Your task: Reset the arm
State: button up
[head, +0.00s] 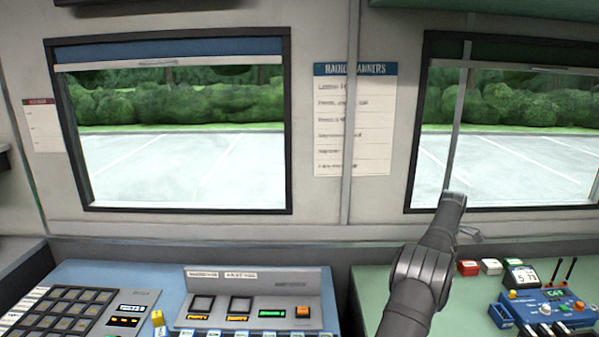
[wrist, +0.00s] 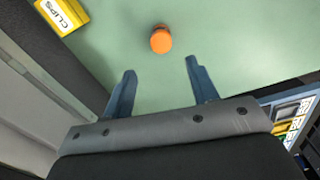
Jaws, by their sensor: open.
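My gripper (wrist: 160,67) is open in the wrist view, its two blue-grey fingers spread apart with nothing between them. It points toward the green worktop (wrist: 120,45). A small round orange object (wrist: 161,40) is on that worktop, just beyond the fingertips and apart from them. In the head view my dark arm rises at the right of centre, over the green worktop (head: 375,285). The arm hides most of the gripper there.
A control panel (head: 250,300) is left.

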notch_tip(320, 180, down, 13)
jog(key=shift+s+r, duration=0.1)
notch_tip(320, 180, up, 4)
jog(key=shift+r, duration=0.2)
jog(key=s+d+r, duration=0.5)
jog(key=s+r, duration=0.6)
jog(key=r, duration=0.2)
jog(key=s+a, duration=0.4)
jog(key=s, duration=0.7)
jog(key=s+a+n, duration=0.1)
jog(key=s+a, duration=0.3)
jog(key=s, duration=0.7)
jog(key=shift+s+a+f+n, duration=0.15)
jog(key=shift+s+f+n, duration=0.1)
jog(key=shift+f+n, duration=0.05)
jog(key=w+d, duration=0.3)
jog(key=w, duration=0.5)
jog(key=w+d+m, duration=0.1)
jog(key=w+d, duration=0.3)
jog(key=w, duration=0.4)
jog(key=shift+w+d+r, duration=0.25)
jog(key=shift+w+r, duration=0.05)
jog(key=shift+w, duration=0.05)
